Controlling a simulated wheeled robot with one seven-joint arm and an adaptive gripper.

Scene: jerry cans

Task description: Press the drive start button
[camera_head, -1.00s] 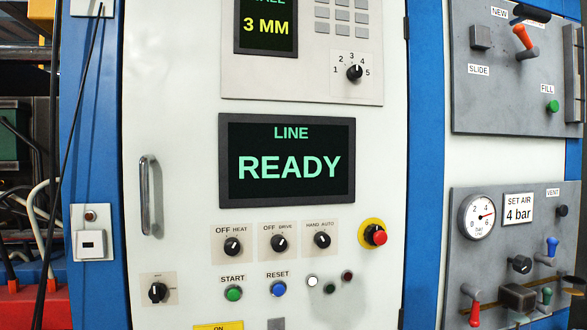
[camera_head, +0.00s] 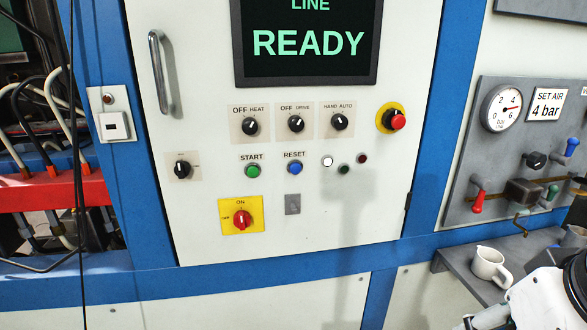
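The green START button (camera_head: 253,170) is on the white cabinet door (camera_head: 390,225), below the row of knobs and left of the blue RESET button (camera_head: 295,168). The OFF/DRIVE knob (camera_head: 296,124) sits above, between the HEAT knob (camera_head: 250,126) and the HAND/AUTO knob (camera_head: 339,122). The screen (camera_head: 308,42) reads LINE READY. Part of my white and black arm shows in the lower right corner, away from the button. My gripper's fingertips do not show. Nothing covers the button.
A red emergency knob (camera_head: 397,121) on a yellow ring is at the right. A red switch on a yellow plate (camera_head: 240,217) is below START. A door handle (camera_head: 160,75) sticks out at upper left. A white mug (camera_head: 490,266) stands on a grey shelf (camera_head: 462,279) at lower right.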

